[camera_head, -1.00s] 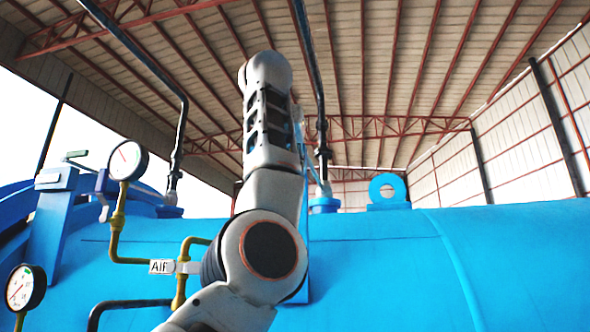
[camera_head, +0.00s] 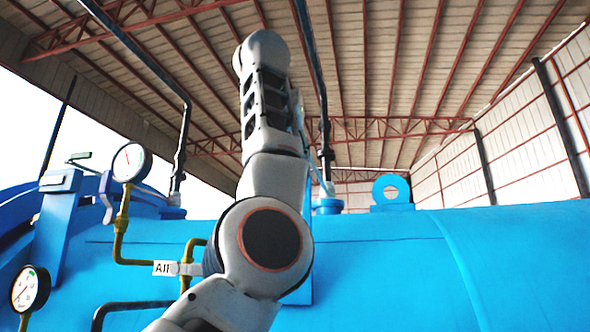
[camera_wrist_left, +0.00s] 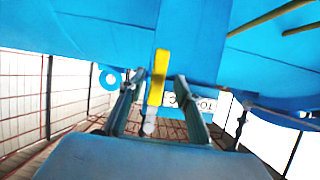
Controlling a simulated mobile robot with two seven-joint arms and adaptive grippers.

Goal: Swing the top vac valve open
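In the left wrist view a yellow lever (camera_wrist_left: 159,72), which appears to be the valve handle, stands between the two fingers of my left gripper (camera_wrist_left: 156,92). The fingers are apart, with a visible gap on each side of the lever. A white label (camera_wrist_left: 206,104) with dark letters, partly hidden by the right-hand finger, sits behind; "TO" and "C" can be made out. In the head view my left arm (camera_head: 270,190) rises through the middle and hides the gripper and the lever. My right gripper is in neither view.
The blue autoclave vessel (camera_head: 390,255) fills the lower head view, with a lifting eye (camera_head: 391,182) on top. Two gauges (camera_head: 131,163) (camera_head: 30,289), yellow pipes (camera_head: 120,230) and an "AIR"-like tag (camera_head: 165,268) lie left of the arm. Dark vertical pipes (camera_head: 322,100) rise nearby.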

